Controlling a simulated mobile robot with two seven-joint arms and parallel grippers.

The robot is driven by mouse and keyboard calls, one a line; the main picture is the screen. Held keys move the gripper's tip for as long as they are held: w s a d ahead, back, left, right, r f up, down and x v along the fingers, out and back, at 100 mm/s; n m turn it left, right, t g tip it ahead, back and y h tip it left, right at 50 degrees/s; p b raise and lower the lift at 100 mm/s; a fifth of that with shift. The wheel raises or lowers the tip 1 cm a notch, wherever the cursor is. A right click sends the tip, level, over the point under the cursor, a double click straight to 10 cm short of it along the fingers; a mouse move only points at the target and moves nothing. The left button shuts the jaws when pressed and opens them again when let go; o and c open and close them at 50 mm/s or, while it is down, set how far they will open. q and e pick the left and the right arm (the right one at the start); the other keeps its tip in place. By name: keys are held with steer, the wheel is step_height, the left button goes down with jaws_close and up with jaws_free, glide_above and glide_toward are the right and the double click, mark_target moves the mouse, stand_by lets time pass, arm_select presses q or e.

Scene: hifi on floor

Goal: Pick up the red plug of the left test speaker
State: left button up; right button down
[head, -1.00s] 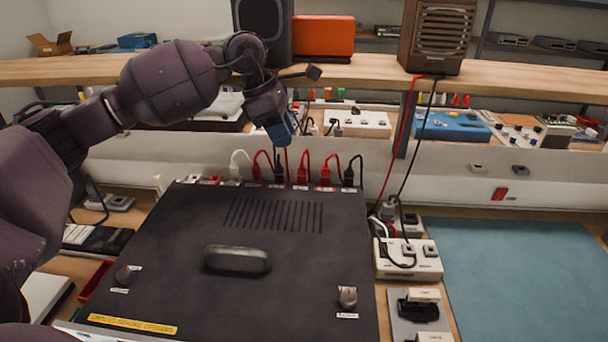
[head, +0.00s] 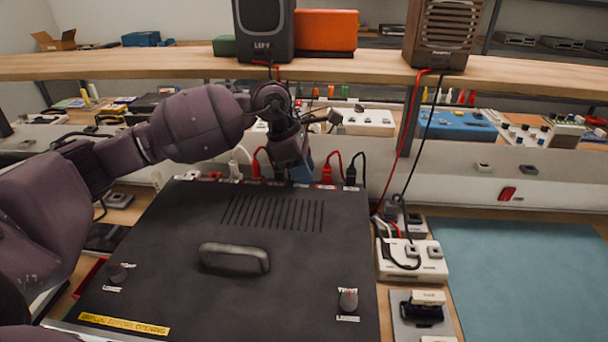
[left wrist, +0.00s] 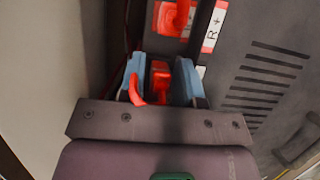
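The dark left test speaker (head: 264,28), marked LEFT, stands on the wooden shelf. Its red wire drops behind my left arm. My left gripper (head: 299,175) is down at the back edge of the black amplifier (head: 200,285), hiding some plugs there. In the left wrist view, a red plug (left wrist: 160,78) lies between the blue fingertips of my left gripper (left wrist: 163,82). The fingers are apart on either side of it; I see no clear grip. Another red plug (left wrist: 176,16) sits farther along, beside an R+ label. My right gripper is not in view.
A red plug (head: 327,173) and a black plug (head: 350,176) stand close right of my gripper. A red plug (head: 257,168) and a white plug (head: 236,168) stand to its left. The shelf edge (head: 180,66) runs above. A teal mat (head: 520,270) lies clear at right.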

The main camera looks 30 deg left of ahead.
arm_select(q)
steer(key=shift+r, duration=0.1)
steer(key=shift+c, duration=0.5)
jaws_close()
